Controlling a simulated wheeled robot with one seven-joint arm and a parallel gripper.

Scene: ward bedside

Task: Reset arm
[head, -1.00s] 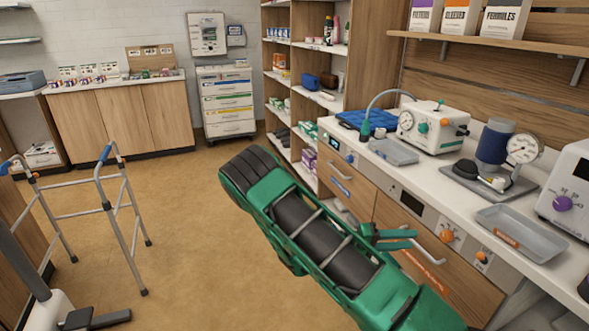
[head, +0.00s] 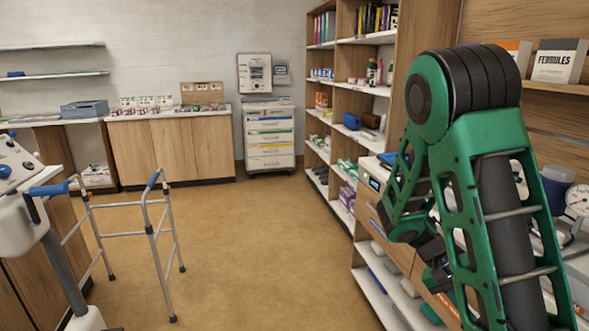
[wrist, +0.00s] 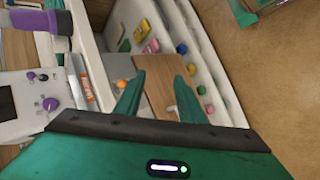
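My arm, green with dark tubes, is folded up at the right of the head view, in front of the counter and shelves. My gripper (wrist: 157,95) shows in the wrist view with its two green fingers well apart and nothing held between them. A wooden panel (wrist: 158,82) lies beyond the fingers, apart from them. In the head view the fingers cannot be made out clearly behind my arm links.
A walking frame (head: 150,230) stands on the floor at left, beside a white console (head: 15,165). A tall shelf unit (head: 345,130) stands left of my arm. A drawer cart (head: 270,140) is at the back wall. The middle floor (head: 240,240) is clear.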

